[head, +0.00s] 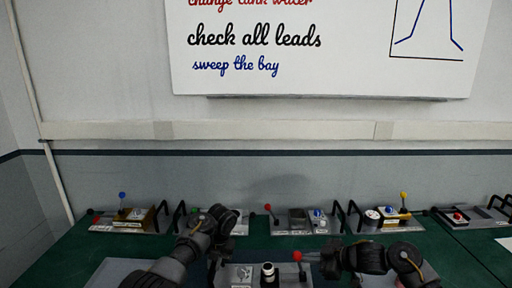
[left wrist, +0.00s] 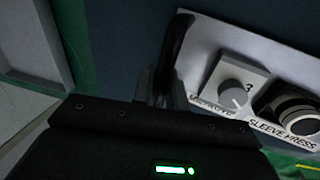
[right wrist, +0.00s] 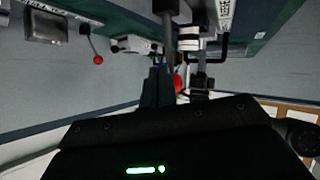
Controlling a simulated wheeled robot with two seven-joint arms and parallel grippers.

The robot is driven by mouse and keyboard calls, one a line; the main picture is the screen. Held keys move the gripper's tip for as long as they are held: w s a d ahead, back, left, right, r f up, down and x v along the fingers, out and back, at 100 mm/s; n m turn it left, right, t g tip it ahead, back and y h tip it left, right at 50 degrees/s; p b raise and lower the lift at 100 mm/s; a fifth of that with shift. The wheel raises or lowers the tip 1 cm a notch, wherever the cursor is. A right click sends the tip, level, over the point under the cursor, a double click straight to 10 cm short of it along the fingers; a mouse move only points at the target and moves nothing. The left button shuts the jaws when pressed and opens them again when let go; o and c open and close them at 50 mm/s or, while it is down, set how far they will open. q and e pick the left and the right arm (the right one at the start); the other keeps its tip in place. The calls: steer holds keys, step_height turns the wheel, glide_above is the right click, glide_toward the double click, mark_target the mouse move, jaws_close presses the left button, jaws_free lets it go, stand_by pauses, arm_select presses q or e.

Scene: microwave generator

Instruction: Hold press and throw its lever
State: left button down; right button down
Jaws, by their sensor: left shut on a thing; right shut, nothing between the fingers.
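The sleeve press (head: 240,275) is a light panel at the front centre, with a round silver-and-black part (head: 267,272) and a red-balled lever (head: 297,256) at its right. My left gripper (head: 214,260) is shut on the black handle at the press's left side. The left wrist view shows this handle (left wrist: 178,45), a grey dial (left wrist: 232,95) and the "SLEEVE PRESS" label. My right gripper (head: 312,257) is shut and empty, close beside the red ball. The right wrist view shows a red ball (right wrist: 178,82) by the fingertips; whether they touch is unclear.
Several other lever devices stand along the wall: blue-balled (head: 121,196), red-balled (head: 268,208) and yellow-balled (head: 403,196). A panel with a red button (head: 457,216) is at the right. Green bench top (head: 262,242) lies clear between the rows.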

arm_select(q)
steer(key=shift+f, duration=0.15)
arm_select(e)
steer(key=v, duration=1.2)
arm_select(q)
steer(key=shift+w, duration=0.1)
steer(key=c, duration=1.3)
jaws_free()
steer(key=r, duration=0.4)
steer(key=d+r, duration=0.1)
steer(key=r, duration=0.3)
steer(key=d+r, duration=0.1)
steer(key=r, duration=0.3)
steer(key=shift+d, duration=0.2)
